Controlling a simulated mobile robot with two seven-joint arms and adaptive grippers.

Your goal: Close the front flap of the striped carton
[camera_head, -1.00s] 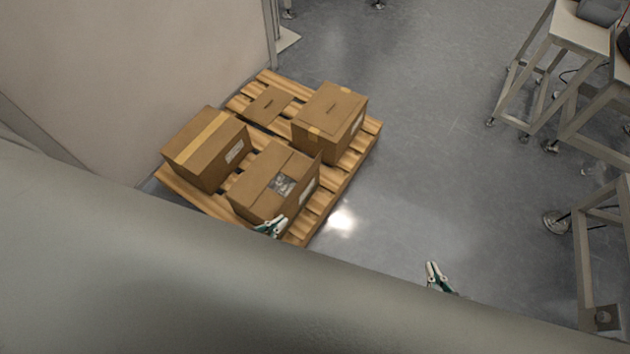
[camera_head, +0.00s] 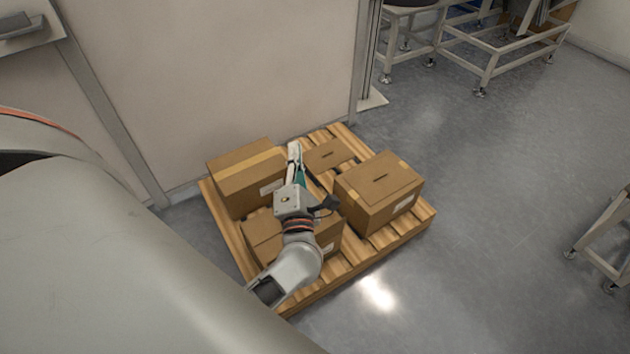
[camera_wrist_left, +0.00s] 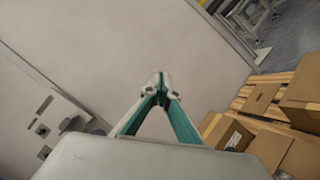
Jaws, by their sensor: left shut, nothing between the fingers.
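A brown carton with a pale tape stripe (camera_head: 240,178) stands at the left of the pallet, and its top looks closed. In front of it is another carton (camera_head: 262,228), largely hidden behind my left arm, so its flaps and opening cannot be made out. I cannot tell for sure which of these is the striped carton. My left gripper (camera_head: 294,152) is above the pallet, beside the taped carton in the picture, shut and empty. In the left wrist view its fingertips (camera_wrist_left: 160,82) meet in front of the pale wall. My right gripper is not in view.
The wooden pallet (camera_head: 418,222) also bears a taller carton (camera_head: 378,200) at right and a low one (camera_head: 328,155) at the back. A pale wall (camera_head: 230,75) stands close behind. Grey floor is free to the right; metal-framed tables stand farther off.

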